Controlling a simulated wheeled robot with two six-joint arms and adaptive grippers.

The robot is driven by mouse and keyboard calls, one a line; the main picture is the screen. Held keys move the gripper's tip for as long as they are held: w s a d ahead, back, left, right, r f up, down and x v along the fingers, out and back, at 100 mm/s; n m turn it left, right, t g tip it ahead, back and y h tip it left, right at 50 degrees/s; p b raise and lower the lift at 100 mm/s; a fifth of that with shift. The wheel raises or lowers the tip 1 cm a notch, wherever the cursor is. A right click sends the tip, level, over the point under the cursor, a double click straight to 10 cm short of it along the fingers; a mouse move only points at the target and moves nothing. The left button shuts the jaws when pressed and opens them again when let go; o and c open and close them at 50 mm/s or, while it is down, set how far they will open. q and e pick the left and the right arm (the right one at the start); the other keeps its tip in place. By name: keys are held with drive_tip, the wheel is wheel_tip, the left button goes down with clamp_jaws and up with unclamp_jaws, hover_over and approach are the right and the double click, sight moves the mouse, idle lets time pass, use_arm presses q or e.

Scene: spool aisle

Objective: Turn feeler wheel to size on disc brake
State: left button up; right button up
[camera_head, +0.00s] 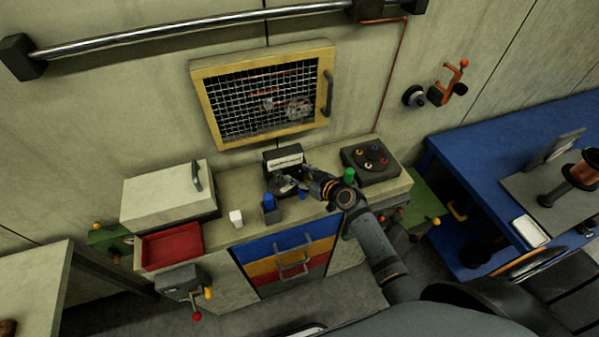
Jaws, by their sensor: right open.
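My right arm comes in from the lower right, and my right gripper (303,176) is open above the counter. It is close to the right side of a small dark device (283,159) with a pale label strip. A grey part in front of this device lies partly beside the gripper; I cannot tell whether it is the feeler wheel or whether the fingers touch it. Behind the yellow-framed mesh window (205,100), a grey round part (298,108) with reddish parts beside it may be the disc brake. My left gripper is not in view.
The counter (228,193) holds a white lidded box (165,193), a red tray (172,246), a white cup (236,218), a blue item (269,207), a green cylinder (349,175) and a dark panel with coloured knobs (371,164). A blue bench (480,165) stands right.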

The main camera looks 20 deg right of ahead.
drive_tip(key=shift+w+a+f, duration=0.1)
drive_tip(key=shift+w, duration=0.1)
drive_tip(key=shift+c, duration=0.3)
clamp_jaws()
